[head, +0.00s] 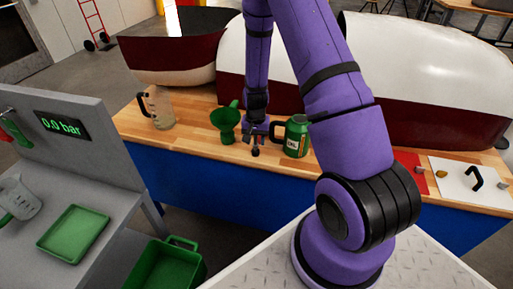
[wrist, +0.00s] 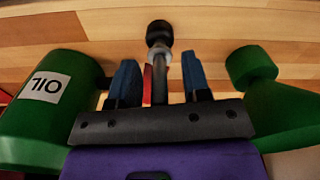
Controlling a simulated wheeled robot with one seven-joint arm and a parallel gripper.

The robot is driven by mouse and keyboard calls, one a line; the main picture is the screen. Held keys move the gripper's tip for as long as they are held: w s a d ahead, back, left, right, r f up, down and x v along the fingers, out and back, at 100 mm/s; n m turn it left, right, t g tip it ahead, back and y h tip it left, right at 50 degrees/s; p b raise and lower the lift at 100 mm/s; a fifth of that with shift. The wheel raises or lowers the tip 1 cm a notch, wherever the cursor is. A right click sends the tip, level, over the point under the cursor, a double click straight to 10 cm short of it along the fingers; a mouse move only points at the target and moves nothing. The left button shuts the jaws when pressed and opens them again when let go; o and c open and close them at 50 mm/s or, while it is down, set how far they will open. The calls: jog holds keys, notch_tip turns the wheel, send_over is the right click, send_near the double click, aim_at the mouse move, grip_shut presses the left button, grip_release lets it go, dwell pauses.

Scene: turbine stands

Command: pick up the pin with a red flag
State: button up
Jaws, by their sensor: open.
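The pin (wrist: 159,34) has a black ball end and a grey shaft with a pale collar. In the wrist view a narrow red strip (wrist: 148,86), seemingly its flag, shows beside the shaft. My gripper (wrist: 159,64) is open, with one blue finger on each side of the shaft and visible gaps between them. In the head view my gripper (head: 256,134) is low over the wooden bench, and the pin's black end (head: 255,152) shows just below it. The rest of the pin is mostly hidden there by the gripper.
A green oil can (head: 297,138) stands close to the right of my gripper, and a green funnel (head: 225,123) close to the left. A clear jug (head: 158,107) is farther left. Red and white plates lie at the right of the wooden bench (head: 190,138).

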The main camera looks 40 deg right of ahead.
jog(key=shift+f, duration=0.2)
grip_shut()
jog(key=shift+r, duration=0.1)
jog(key=shift+r, duration=4.95)
